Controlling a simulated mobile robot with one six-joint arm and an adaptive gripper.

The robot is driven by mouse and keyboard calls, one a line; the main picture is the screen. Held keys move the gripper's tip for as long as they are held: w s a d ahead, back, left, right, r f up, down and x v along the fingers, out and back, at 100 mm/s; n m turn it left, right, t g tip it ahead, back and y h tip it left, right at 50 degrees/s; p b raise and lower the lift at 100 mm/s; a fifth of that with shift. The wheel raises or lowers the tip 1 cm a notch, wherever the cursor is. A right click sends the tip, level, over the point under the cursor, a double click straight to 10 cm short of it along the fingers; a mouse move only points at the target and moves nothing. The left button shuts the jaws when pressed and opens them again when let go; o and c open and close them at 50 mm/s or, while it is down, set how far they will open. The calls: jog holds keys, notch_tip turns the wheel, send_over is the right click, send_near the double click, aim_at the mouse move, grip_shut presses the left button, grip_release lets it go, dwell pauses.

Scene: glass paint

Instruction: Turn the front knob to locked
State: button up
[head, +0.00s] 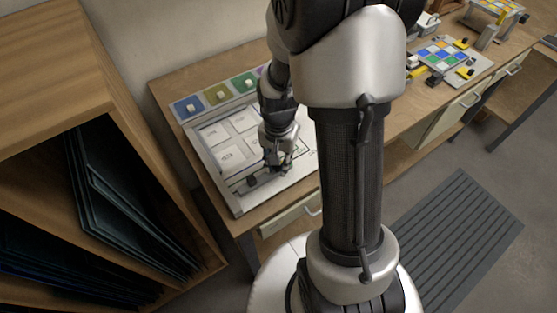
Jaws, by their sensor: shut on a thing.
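A pale board (222,183) with white tiles lies on the left end of the workbench. My gripper (279,168) is low over the board's front right part, pointing down. Its fingers are closed together at the board's front strip, on what appears to be the front knob. The knob is hidden by the fingers, so its turn position cannot be told. A small dark piece (252,181) sits on the strip just left of the fingers. My arm hides the board's right side.
Colored squares with pale knobs, such as the blue one (189,107), line the board's back edge. A wooden shelf (50,60) with dark glass sheets stands close on the left. A tray of colored tiles (445,57) lies at the bench's far right. A ribbed mat (455,235) covers the floor.

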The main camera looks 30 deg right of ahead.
jog(key=shift+m, duration=0.5)
jog(key=o, duration=1.1)
notch_tip(320, 180, up, 12)
dwell(0.5)
